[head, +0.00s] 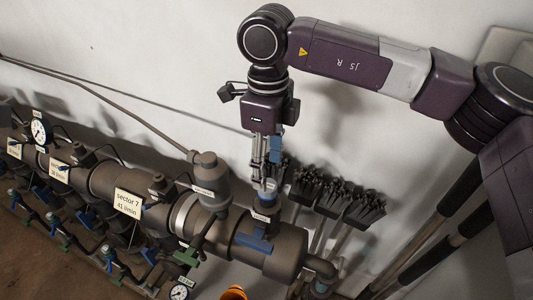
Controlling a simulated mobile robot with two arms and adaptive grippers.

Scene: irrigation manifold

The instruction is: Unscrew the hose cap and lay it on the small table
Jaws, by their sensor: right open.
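My right gripper (267,181) comes down from above, its fingers pointing down over a short upright fitting (263,213) near the right end of the manifold. The gripper is open. A small blue-grey piece (268,185), possibly the hose cap, shows at the fingertips on top of this fitting. The fingers are close beside it; I cannot tell whether they touch it. A small label sits on the fitting. The small table is not in view. My left gripper is not in view.
The thick brown manifold pipe (284,251) runs along the wall, with a blue handle (254,242), a "sector 7" sign (128,203), gauges and several small valves. Black-headed brushes (350,206) lean behind on the right. An orange object (233,293) shows at the bottom edge.

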